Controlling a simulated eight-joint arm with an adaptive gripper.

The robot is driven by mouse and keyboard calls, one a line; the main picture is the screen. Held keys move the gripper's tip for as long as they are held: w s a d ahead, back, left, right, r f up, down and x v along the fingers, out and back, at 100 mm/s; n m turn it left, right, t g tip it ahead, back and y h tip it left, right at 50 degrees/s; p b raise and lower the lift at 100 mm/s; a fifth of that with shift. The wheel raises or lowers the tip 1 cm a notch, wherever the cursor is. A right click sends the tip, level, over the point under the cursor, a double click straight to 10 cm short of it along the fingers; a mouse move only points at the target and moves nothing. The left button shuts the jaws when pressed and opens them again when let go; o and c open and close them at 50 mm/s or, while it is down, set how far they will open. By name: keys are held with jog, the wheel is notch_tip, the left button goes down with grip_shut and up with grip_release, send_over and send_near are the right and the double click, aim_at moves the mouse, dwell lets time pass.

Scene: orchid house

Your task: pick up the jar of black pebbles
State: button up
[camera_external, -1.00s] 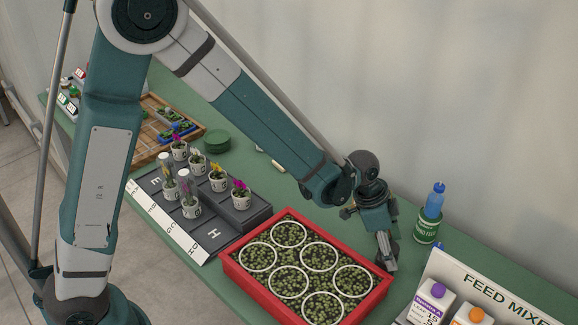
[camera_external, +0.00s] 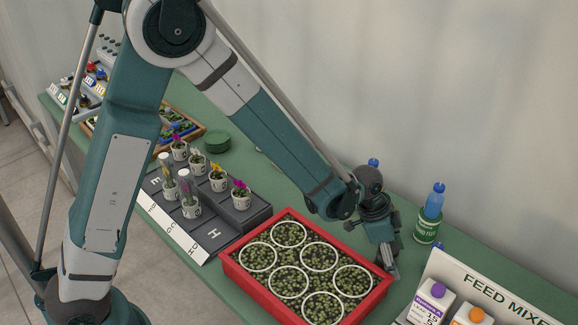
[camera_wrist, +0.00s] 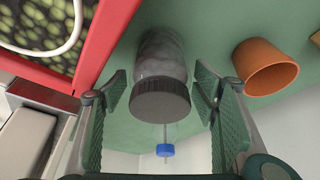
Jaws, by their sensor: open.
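A clear jar (camera_wrist: 162,55) with a dark ribbed lid (camera_wrist: 160,101) and greyish contents shows in the wrist view. I take it for the jar of black pebbles, though single pebbles cannot be made out. My gripper (camera_wrist: 161,88) is open, with one green finger pad on each side of the jar and a gap visible on both sides. In the external view my gripper (camera_external: 389,268) points down just beyond the right corner of the red tray, and I cannot make out the jar there.
A terracotta pot (camera_wrist: 265,68) stands to the jar's right in the wrist view.

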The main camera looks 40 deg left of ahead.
jog(key=shift+w+d+f, duration=0.1)
jog(key=shift+d+f, duration=0.05)
jog(key=shift+f, duration=0.3)
jog(key=shift+c, duration=0.2)
jog(key=c, duration=1.2)
